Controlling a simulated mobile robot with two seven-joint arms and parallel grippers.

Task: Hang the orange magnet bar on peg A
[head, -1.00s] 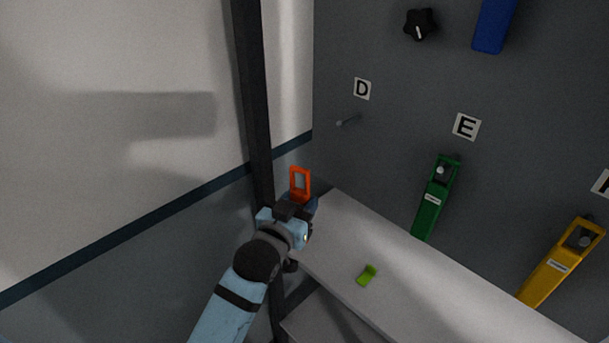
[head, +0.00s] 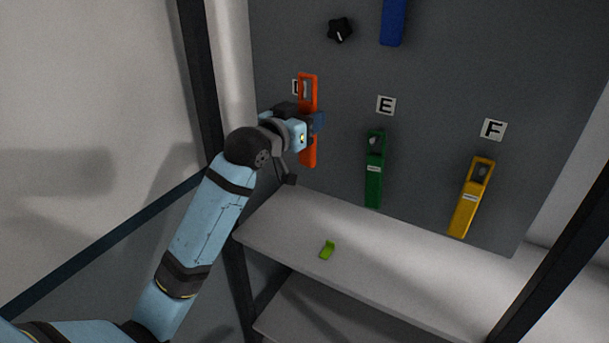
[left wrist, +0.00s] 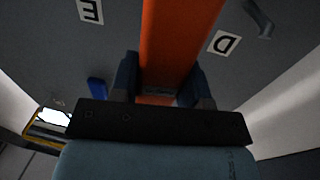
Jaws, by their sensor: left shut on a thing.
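The orange magnet bar (head: 309,150) is upright in the head view, with the slot in its upper end showing. My left gripper (head: 314,122) is shut on its middle, in front of the grey panel and partly over the D label (head: 295,87). In the left wrist view the orange bar (left wrist: 180,35) runs between the two fingers (left wrist: 162,82). A peg (left wrist: 258,18) shows near the D label there, apart from the bar. Peg A and its label are not in view. My right gripper is not in view.
A green bar (head: 374,180) hangs below E (head: 386,105) and a yellow bar (head: 467,205) below F (head: 493,130). A blue bar (head: 393,22) and a black knob (head: 340,30) are higher up.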

